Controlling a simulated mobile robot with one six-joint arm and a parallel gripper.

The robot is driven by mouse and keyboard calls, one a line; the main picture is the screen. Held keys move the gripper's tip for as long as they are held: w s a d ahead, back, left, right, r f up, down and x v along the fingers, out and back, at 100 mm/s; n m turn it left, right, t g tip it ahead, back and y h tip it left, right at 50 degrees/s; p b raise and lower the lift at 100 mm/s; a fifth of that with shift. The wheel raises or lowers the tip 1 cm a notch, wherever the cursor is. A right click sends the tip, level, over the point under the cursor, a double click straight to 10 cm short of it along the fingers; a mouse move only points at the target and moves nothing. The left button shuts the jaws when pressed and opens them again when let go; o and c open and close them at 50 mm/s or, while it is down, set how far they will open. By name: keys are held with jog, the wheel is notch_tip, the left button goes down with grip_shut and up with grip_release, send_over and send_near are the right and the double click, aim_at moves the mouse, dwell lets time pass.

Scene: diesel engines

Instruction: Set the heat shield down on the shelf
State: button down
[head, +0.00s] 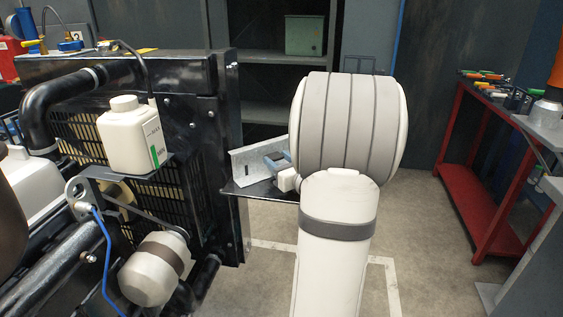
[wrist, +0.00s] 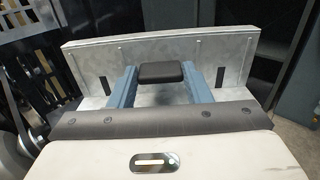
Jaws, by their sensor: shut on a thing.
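The heat shield (head: 248,167) is a bent, galvanized grey sheet. In the wrist view the heat shield (wrist: 150,54) spans the upper middle, with a dark slot near each end and a black grip block (wrist: 160,72) in the middle. My gripper (wrist: 160,86) has its two blue fingers on either side of this block and is shut on it. In the head view my gripper (head: 279,160) is partly hidden by my arm. The black shelf (head: 262,190) juts out from the engine's side, right under the shield. I cannot tell whether they touch.
The engine's black radiator frame (head: 228,150) stands just left of the shield. A white coolant bottle (head: 130,137) is mounted on it. A red bench (head: 470,185) stands at the right, and a grey shelving unit (head: 265,57) behind. The floor between is clear.

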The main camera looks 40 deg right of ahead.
jog(key=shift+r, duration=0.15)
jog(key=c, duration=1.2)
grip_release()
jog(key=shift+f, duration=0.25)
jog(key=o, duration=0.5)
jog(key=shift+c, duration=0.2)
jog(key=shift+r, duration=0.1)
